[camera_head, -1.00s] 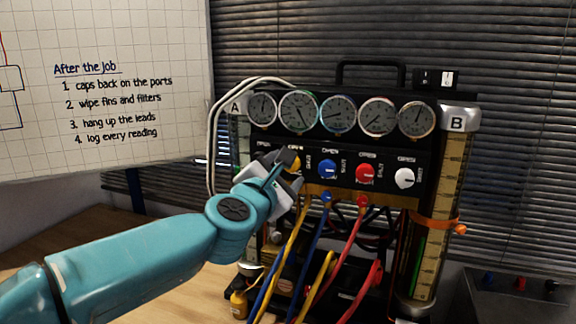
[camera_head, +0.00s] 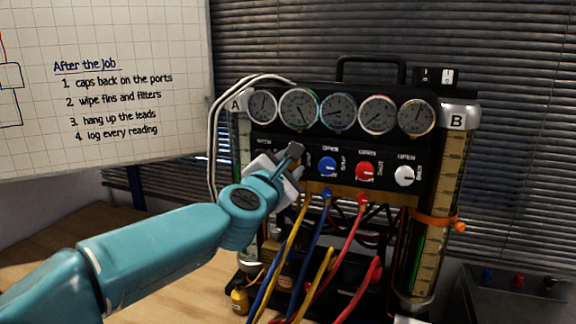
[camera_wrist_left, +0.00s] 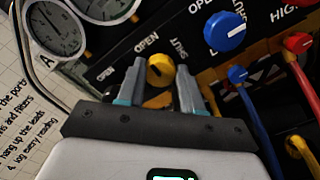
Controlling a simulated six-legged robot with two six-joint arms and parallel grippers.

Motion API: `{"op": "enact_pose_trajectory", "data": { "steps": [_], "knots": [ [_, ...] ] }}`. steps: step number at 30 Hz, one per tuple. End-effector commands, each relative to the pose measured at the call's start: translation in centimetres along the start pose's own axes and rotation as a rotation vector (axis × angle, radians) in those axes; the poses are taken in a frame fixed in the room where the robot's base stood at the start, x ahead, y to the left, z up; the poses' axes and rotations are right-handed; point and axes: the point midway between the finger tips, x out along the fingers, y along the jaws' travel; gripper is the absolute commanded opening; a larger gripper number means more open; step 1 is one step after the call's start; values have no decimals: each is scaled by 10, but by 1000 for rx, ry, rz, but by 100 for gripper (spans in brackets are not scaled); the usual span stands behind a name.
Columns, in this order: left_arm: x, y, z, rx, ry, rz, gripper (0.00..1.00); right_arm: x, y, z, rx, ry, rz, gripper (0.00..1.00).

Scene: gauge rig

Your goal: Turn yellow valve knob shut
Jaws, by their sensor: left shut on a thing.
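The yellow valve knob (camera_wrist_left: 160,70) shows between the fingertips of my left gripper (camera_wrist_left: 161,78) in the left wrist view. One finger is on each side, and the gripper is shut on the knob. OPEN is printed to the left of the knob and SHUT to its right. The knob's exact pointing is hard to read. In the head view my left gripper (camera_head: 291,158) covers the knob at the left end of the panel's knob row. My right gripper is in neither view.
A blue knob (camera_head: 327,167), a red knob (camera_head: 366,171) and a white knob (camera_head: 404,176) sit to the right. Several gauges (camera_head: 338,112) are above. Coloured hoses (camera_head: 321,236) hang below. A whiteboard (camera_head: 110,90) stands at left.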

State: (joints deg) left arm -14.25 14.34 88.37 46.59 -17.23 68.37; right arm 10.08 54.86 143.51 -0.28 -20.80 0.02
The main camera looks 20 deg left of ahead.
Motion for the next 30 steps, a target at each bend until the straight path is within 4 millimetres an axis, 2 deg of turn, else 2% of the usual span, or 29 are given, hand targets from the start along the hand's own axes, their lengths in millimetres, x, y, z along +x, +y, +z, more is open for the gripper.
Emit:
{"op": "enact_pose_trajectory", "data": {
  "steps": [8,30],
  "knots": [
    [0,1,1,153,0,-1,5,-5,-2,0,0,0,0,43],
    [0,1,2,850,-1,-3,5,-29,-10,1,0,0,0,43]
  ]
}}
